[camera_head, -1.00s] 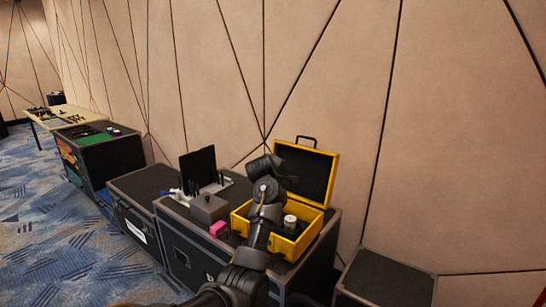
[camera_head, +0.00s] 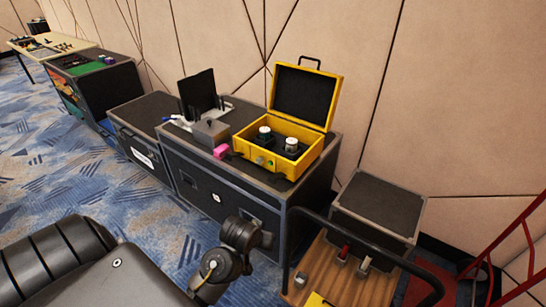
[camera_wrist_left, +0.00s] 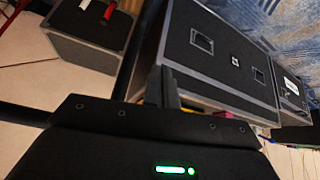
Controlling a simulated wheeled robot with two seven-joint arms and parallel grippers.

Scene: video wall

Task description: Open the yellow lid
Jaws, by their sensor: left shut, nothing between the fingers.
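The yellow case (camera_head: 268,161) stands open on a black road case in the head view. Its yellow lid (camera_head: 338,100) is raised and leans back toward the wall, with its dark lining facing out. Two dark items with white tops (camera_head: 291,144) sit inside the case. My left gripper (camera_wrist_left: 167,85) shows in the left wrist view with its fingers shut and empty, apart from the yellow case. An arm joint of mine (camera_head: 240,236) shows low in the head view, well clear of the lid. My right gripper is not in view.
A pink object (camera_head: 221,151), a grey box (camera_head: 210,131) and a dark screen (camera_head: 198,92) stand left of the case. A wooden-bed cart (camera_head: 335,278) with a dark handle rail (camera_head: 340,228) is close on the right. Blue carpet (camera_head: 110,190) is open on the left.

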